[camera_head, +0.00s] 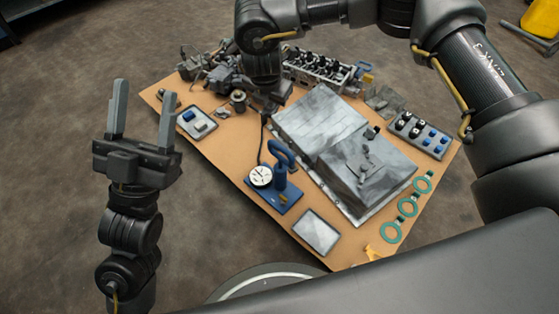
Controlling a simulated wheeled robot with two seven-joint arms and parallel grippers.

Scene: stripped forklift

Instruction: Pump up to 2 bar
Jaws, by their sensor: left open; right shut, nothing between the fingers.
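A blue hand pump (281,179) stands on a blue base plate on the brown work board. Its blue loop handle (284,152) is at the top. A round white gauge (260,176) with a dark needle is on its left; the reading is too small to tell. A thin black hose (262,138) runs from the gauge area up toward my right gripper. My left gripper (144,92) is open and empty, fingers up, left of the board and apart from the pump. My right gripper (268,97) is shut, above the board behind the pump; its fingertips are hard to make out.
A large grey covered block (345,148) fills the board's middle. A cylinder head (318,70) and engine parts (205,68) lie at the back. Green rings (408,207), a parts tray (418,135) and a small tray (197,122) are near the edges. A grey square (316,232) lies in front.

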